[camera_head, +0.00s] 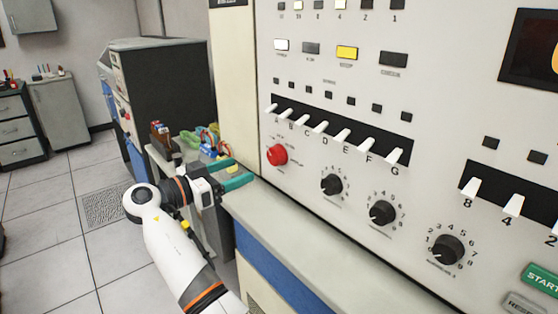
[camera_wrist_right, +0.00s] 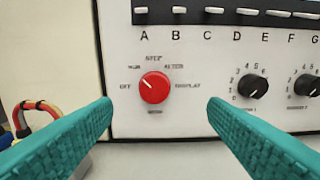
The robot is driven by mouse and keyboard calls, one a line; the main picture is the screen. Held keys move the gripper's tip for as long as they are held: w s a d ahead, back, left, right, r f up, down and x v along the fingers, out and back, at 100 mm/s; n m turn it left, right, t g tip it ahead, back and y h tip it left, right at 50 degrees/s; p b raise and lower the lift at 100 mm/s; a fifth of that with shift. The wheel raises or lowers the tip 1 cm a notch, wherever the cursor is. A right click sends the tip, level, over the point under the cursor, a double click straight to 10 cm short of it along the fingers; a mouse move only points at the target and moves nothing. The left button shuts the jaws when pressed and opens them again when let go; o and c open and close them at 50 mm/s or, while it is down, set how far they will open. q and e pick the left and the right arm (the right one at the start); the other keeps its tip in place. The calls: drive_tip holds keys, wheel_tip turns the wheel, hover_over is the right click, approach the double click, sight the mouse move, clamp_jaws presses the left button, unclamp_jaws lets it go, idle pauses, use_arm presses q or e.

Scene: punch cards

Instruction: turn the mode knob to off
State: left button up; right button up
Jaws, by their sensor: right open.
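The red mode knob (camera_head: 277,155) is on the lower left of the light console panel. In the right wrist view the red knob (camera_wrist_right: 154,88) sits between and beyond my finger tips. Its white mark points to the upper left, towards the small label there; OFF is printed to its left. STEP is above it and DISPLAY to its right. My right gripper (camera_head: 228,174) is open, with teal fingers spread and empty. In the head view it is left of the knob, apart from it. My left gripper is not in view.
Black knobs (camera_head: 332,184) line the panel to the right of the red knob. A row of white lever switches (camera_head: 320,127) is above. A grey ledge (camera_head: 290,225) juts out below the panel. Coloured cables (camera_head: 208,143) lie behind my right gripper. Open floor is at the left.

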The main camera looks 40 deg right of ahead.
sight(272, 156)
drive_tip(key=d+p, duration=0.1)
drive_tip(key=d, duration=0.2)
drive_tip(key=w+d+p, duration=0.1)
drive_tip(key=d, duration=0.2)
drive_tip(key=d+p, duration=0.2)
drive_tip(key=d, duration=0.1)
drive_tip(key=shift+w+d, duration=0.3)
drive_tip(key=shift+d, duration=0.05)
drive_tip(key=shift+w+d+f, duration=0.1)
drive_tip(key=shift+d, duration=0.25)
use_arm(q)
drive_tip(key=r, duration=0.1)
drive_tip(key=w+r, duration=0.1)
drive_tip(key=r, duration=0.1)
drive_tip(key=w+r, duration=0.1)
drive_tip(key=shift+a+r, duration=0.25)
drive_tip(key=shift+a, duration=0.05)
use_arm(e)
drive_tip(key=shift+d, duration=0.1)
drive_tip(key=c, duration=1)
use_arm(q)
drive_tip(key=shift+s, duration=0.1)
